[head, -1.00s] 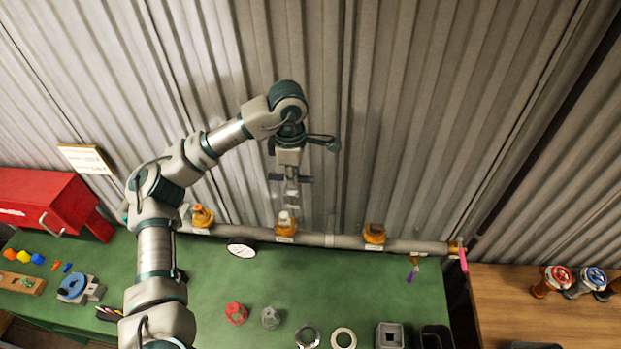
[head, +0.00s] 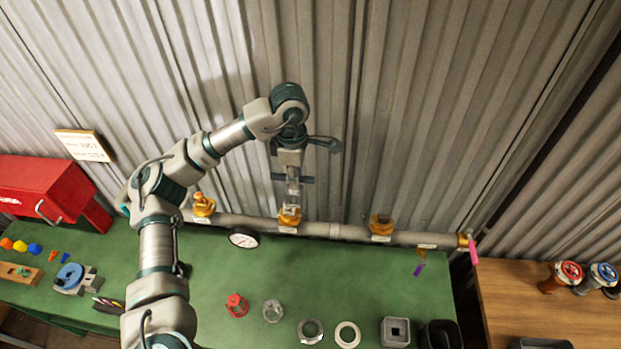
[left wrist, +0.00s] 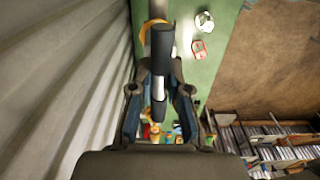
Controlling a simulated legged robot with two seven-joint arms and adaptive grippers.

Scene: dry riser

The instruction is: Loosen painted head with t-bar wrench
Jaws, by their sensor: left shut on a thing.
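My left gripper (head: 292,170) is shut on the t-bar wrench (head: 292,188), which hangs upright with its dark crossbar level in the jaws. The wrench's lower end is at the middle brass fitting (head: 289,217) on the grey pipe (head: 340,231). It covers that fitting's pale head; I cannot tell how far it is seated. In the left wrist view the wrench's dark bar (left wrist: 162,42) lies between my fingers. The left fitting (head: 203,205) has an orange head, and the right fitting (head: 381,227) looks brown on top. My right gripper is not in view.
The corrugated wall stands close behind the pipe. A round gauge (head: 244,238) is at the pipe's front. The green bench (head: 210,270) holds a red part (head: 236,306), rings (head: 347,335) and a blue-topped device (head: 70,276). A red box (head: 45,190) stands left.

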